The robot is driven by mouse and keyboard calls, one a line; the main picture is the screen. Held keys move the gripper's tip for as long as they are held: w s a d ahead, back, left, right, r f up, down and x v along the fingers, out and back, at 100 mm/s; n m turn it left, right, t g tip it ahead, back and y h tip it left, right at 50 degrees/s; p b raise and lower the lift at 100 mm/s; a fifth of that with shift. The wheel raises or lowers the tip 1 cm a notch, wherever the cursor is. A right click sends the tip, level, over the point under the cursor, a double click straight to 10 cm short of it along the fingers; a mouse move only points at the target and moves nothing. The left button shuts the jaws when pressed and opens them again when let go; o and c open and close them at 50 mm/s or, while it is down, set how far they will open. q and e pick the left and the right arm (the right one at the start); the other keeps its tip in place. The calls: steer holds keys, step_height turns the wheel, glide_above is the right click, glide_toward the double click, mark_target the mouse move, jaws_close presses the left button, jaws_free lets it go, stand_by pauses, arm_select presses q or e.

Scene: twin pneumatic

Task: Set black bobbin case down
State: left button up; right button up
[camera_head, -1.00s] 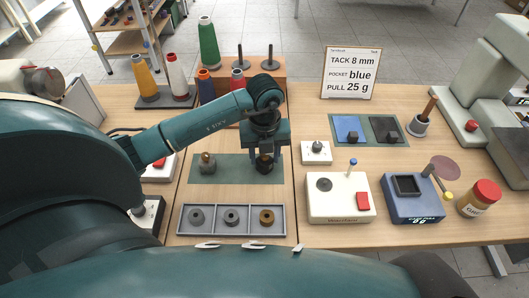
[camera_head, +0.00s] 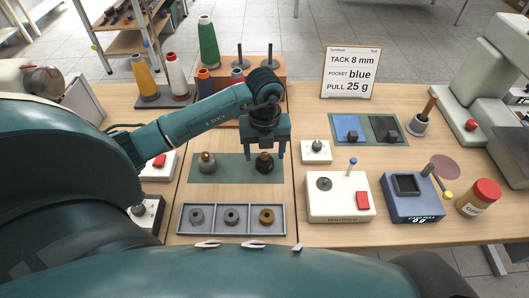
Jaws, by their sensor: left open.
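The black bobbin case (camera_head: 264,163) stands on the right part of the dark green mat (camera_head: 236,176). A grey-brown case with a brass-coloured top (camera_head: 207,163) stands on the left part of the same mat. My left gripper (camera_head: 264,152) is open just above the black case, with a finger to each side of it. The fingers look clear of the case, and its top shows between them. My right gripper is not in view.
A grey tray (camera_head: 179,222) with three bobbins lies in front of the mat. To the right stand a white device with a red button (camera_head: 338,202), a blue gauge box (camera_head: 411,200) and blue and black pads (camera_head: 347,128). A sign (camera_head: 350,73) stands behind. Thread cones stand at the back left.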

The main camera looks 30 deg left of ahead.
arm_select(q)
step_height(320, 180, up, 11)
stand_by(0.3)
steer(key=shift+f, duration=0.15)
stand_by(0.3)
